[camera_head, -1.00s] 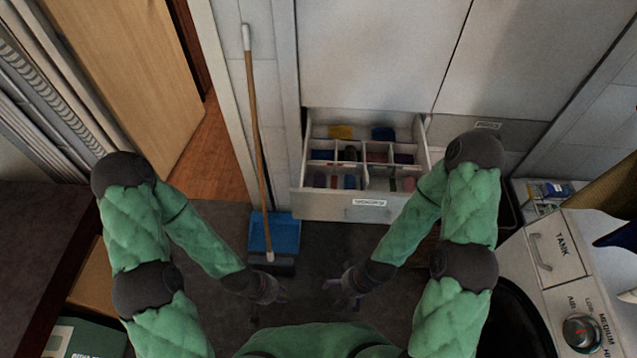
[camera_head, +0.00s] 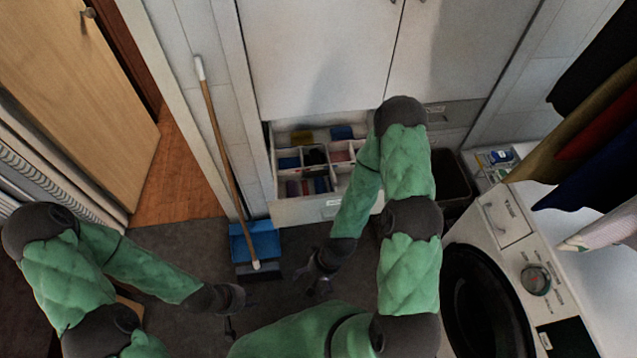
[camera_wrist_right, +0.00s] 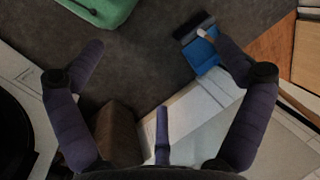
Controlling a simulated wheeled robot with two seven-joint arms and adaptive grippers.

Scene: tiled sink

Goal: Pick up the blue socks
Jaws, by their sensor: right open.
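An open drawer (camera_head: 294,213) under the white cabinets has compartments with folded items. Blue items are at its back (camera_head: 342,132), in its middle left (camera_head: 289,162) and at its front (camera_head: 321,185). I cannot tell which are socks. My right arm covers the drawer's right part. My right gripper (camera_head: 318,278) is in front of and below the drawer, apart from it; in the right wrist view (camera_wrist_right: 152,42) its fingers are spread and empty. My left gripper (camera_head: 230,308) hangs low over the floor, left of the right one; its fingers are too dark to read.
A broom (camera_head: 222,150) leans on the wall by a blue dustpan (camera_head: 263,240), left of the drawer. A washing machine (camera_head: 505,222) stands right, under hanging clothes (camera_head: 590,150). A dark bin (camera_head: 450,180) is right of the drawer. A wooden door (camera_head: 75,85) stands open at left.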

